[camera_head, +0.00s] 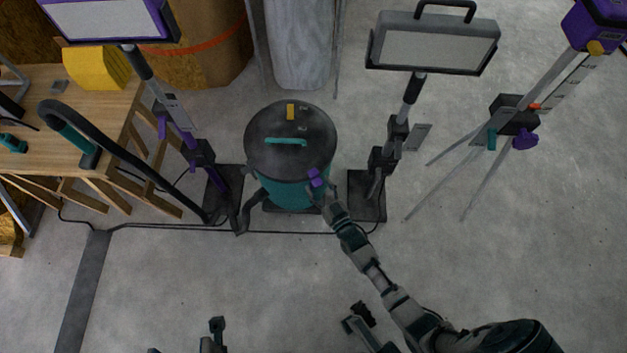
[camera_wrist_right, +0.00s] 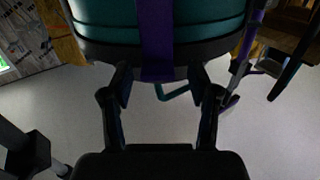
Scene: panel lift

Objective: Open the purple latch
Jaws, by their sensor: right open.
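A teal drum (camera_head: 290,192) with a round black lid (camera_head: 262,152) and a teal handle (camera_head: 286,141) stands on the floor in the middle of the head view. The purple latch (camera_head: 316,178) is on its front right side. My right gripper (camera_head: 320,191) is at this latch. In the right wrist view the latch (camera_wrist_right: 155,40) is an upright purple strip against the teal drum side (camera_wrist_right: 105,22). The open fingers of my right gripper (camera_wrist_right: 162,85) stand to either side of its lower end. Whether they touch it cannot be told.
A yellow latch (camera_head: 290,111) is at the lid's far side. Lamp stands (camera_head: 433,48) flank the drum, with dark bases (camera_head: 367,196) close by. A wooden workbench (camera_head: 85,105) is at left and a tripod (camera_head: 520,115) at right. Cables cross the floor; the front floor is mostly clear.

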